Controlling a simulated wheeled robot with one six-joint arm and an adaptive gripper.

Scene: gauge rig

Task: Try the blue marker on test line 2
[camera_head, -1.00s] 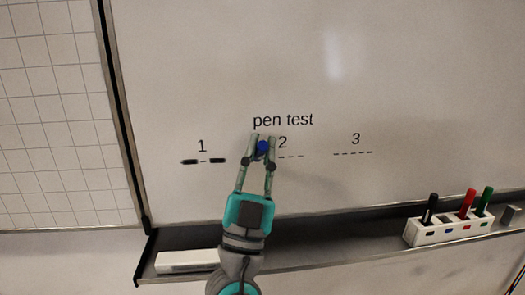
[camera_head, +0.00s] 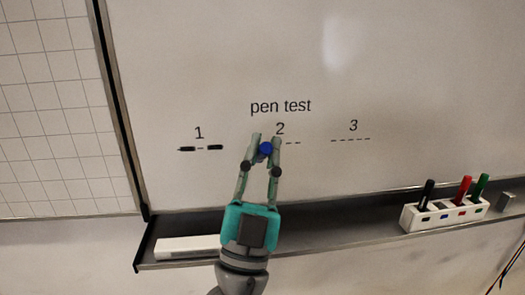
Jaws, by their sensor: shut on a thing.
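My gripper (camera_head: 265,146) is shut on the blue marker (camera_head: 266,149), whose round blue end shows between the fingertips. The rest of the marker is hidden, and I cannot tell whether its tip touches the board. The gripper is in front of the left part of test line 2 (camera_head: 293,143), a dashed line under the number 2 on the whiteboard (camera_head: 420,80). Only the right dashes of that line show. Whether any blue ink is on it is hidden.
Test line 1 (camera_head: 200,149) carries thick black strokes. Test line 3 (camera_head: 350,140) is dashed and bare. Below, the tray (camera_head: 340,238) holds a white eraser-like block (camera_head: 180,247) and a white holder (camera_head: 412,219) with black (camera_head: 426,194), red (camera_head: 462,189) and green (camera_head: 480,187) markers.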

